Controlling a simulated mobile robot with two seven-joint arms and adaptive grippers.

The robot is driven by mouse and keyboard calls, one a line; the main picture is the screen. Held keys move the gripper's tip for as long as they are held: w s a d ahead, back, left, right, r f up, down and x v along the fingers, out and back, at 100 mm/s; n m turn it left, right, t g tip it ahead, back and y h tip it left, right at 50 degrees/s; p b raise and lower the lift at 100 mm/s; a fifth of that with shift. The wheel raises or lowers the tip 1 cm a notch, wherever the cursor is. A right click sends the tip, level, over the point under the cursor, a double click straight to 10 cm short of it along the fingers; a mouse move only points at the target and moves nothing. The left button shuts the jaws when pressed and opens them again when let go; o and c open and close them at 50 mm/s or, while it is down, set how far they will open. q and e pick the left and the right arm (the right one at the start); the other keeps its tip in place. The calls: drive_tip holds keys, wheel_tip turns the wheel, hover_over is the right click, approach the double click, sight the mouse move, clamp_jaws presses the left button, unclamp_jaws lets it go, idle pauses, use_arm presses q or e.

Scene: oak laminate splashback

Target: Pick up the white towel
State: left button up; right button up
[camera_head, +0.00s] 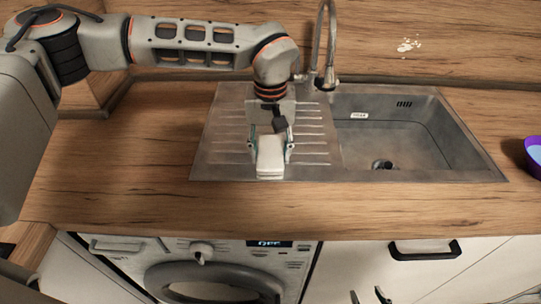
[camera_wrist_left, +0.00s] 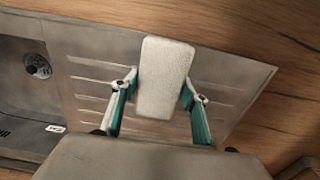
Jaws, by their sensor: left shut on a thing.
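The white towel (camera_head: 270,161) is a small, folded, rounded block over the ribbed drainboard of the steel sink. My left gripper (camera_head: 270,147) is shut on it, with one finger on each side. In the left wrist view the towel (camera_wrist_left: 165,75) sticks out past the fingertips of the left gripper (camera_wrist_left: 161,88). I cannot tell whether the towel touches the drainboard. Two fingertips of my right gripper (camera_head: 369,296) show at the bottom edge of the head view, apart with nothing seen between them, in front of the cabinet.
The sink basin (camera_head: 400,140) lies right of the drainboard, with a tap (camera_head: 325,50) behind. A purple bowl (camera_head: 534,155) stands at the right edge. A washing machine (camera_head: 200,262) is under the counter (camera_head: 110,170). The counter left of the sink is largely clear.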

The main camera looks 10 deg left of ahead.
sight(270, 151)
use_arm(q)
wheel_tip(270, 151, up, 20)
drive_tip(key=p, duration=0.1)
idle(0.8)
drive_tip(key=shift+o, duration=1.3)
